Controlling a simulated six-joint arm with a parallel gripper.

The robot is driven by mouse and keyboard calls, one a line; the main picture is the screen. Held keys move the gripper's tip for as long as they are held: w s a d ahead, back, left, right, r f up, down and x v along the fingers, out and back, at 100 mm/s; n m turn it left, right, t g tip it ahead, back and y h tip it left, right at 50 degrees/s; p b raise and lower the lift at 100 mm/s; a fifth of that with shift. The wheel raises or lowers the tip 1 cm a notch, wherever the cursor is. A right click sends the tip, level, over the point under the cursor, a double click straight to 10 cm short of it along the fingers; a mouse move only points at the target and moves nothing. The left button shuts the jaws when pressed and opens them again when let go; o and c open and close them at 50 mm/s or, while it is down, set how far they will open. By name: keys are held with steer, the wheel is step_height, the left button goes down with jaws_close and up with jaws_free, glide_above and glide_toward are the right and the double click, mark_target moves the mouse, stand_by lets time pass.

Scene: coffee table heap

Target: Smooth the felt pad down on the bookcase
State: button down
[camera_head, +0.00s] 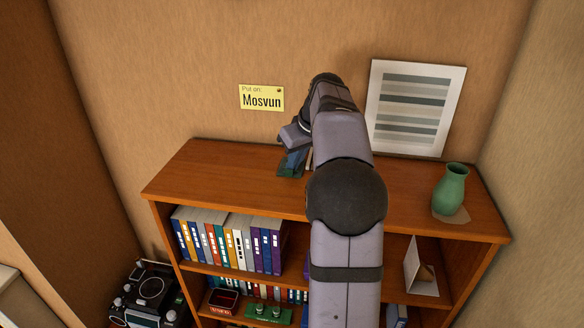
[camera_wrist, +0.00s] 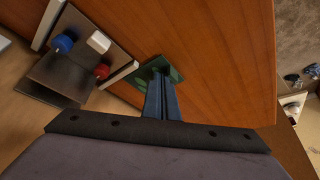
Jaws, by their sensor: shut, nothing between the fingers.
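The felt pad is a small dark green patch (camera_head: 284,172) on the wooden top of the bookcase (camera_head: 235,180), near its back edge. In the wrist view the pad (camera_wrist: 175,73) shows around the fingertips, and part of it is hidden beneath them. My gripper (camera_head: 293,164) is shut, with its two blue fingers side by side and nothing between them. In the wrist view the fingertips (camera_wrist: 160,78) are over the pad and look to be touching it. Whether the pad lies fully flat cannot be told.
A green vase (camera_head: 451,187) stands at the right of the top. A striped picture (camera_head: 415,107) and a yellow "Mosvun" sign (camera_head: 261,98) are behind. The top's left is clear.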

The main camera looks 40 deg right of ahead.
steer(key=shift+d+p, duration=0.1)
steer(key=shift+p, duration=0.25)
steer(key=shift+w+d+p, duration=0.3)
steer(key=shift+w+p, duration=0.05)
steer(key=shift+p, duration=0.1)
steer(key=shift+w+d+r+p, duration=0.1)
steer(key=shift+w+d+p, duration=0.65)
steer(key=shift+p, duration=0.5)
steer(key=shift+w+d+p, duration=0.2)
steer(key=shift+w+p, duration=0.05)
steer(key=shift+p, duration=0.1)
steer(key=shift+w+d+p, duration=0.15)
steer(key=shift+d+p, duration=0.05)
steer(key=shift+p, duration=0.25)
steer(key=shift+w+d+f+p, duration=0.2)
steer(key=shift+d+p, duration=0.05)
steer(key=shift+p, duration=0.1)
stand_by(0.5)
